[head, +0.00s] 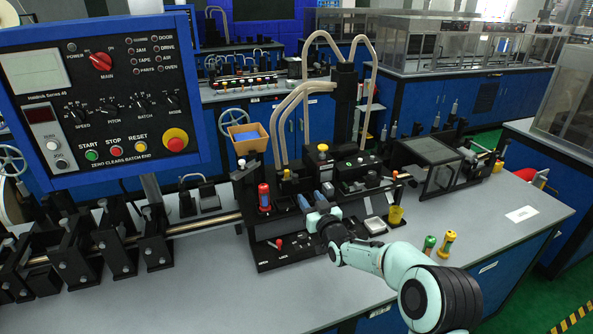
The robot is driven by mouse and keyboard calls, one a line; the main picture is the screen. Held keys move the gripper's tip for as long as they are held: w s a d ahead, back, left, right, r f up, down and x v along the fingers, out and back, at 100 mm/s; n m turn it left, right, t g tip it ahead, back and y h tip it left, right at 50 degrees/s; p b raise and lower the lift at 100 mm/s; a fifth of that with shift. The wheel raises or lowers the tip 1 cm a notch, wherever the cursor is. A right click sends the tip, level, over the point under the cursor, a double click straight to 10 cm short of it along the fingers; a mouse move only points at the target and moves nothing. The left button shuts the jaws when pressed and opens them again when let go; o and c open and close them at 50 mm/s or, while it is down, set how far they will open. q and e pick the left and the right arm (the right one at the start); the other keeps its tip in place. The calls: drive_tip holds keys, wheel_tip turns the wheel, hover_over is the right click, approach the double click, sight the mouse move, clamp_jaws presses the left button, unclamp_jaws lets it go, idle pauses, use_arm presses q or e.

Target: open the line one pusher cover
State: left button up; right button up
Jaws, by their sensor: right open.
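A dark-framed box with a clear lid (432,150) stands at the right end of the bench machine. It looks like the pusher cover and its lid appears down, but no label on it can be read. My right gripper (315,197) is open at the front of the black machine block (290,228), left of the clear-lidded box and apart from it. Its fingertips are small and partly lost against the dark machine, so I cannot tell whether they touch anything. My left gripper is not in view.
A blue control panel (105,20) fills the upper left. Green and yellow cylinders (447,243) stand beside my right forearm. The grey bench (480,215) is mostly clear at the right.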

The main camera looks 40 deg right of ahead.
sight(296, 177)
drive_tip(key=p+x, duration=0.2)
drive_tip(key=x, duration=0.2)
drive_tip(key=p+x, duration=0.1)
drive_tip(key=x, duration=0.3)
drive_tip(key=p+x, duration=0.2)
drive_tip(key=x, duration=0.2)
drive_tip(key=shift+a+r+p, duration=0.1)
drive_tip(key=shift+r+p, duration=0.2)
drive_tip(key=shift+w+f+p, duration=0.2)
drive_tip(key=shift+w+p, duration=0.1)
drive_tip(key=shift+w, duration=0.4)
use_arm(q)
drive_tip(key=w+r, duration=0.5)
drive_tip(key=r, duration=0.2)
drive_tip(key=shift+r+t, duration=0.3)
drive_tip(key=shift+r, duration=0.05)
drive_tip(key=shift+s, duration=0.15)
use_arm(e)
drive_tip(key=shift+s, duration=0.1)
clamp_jaws()
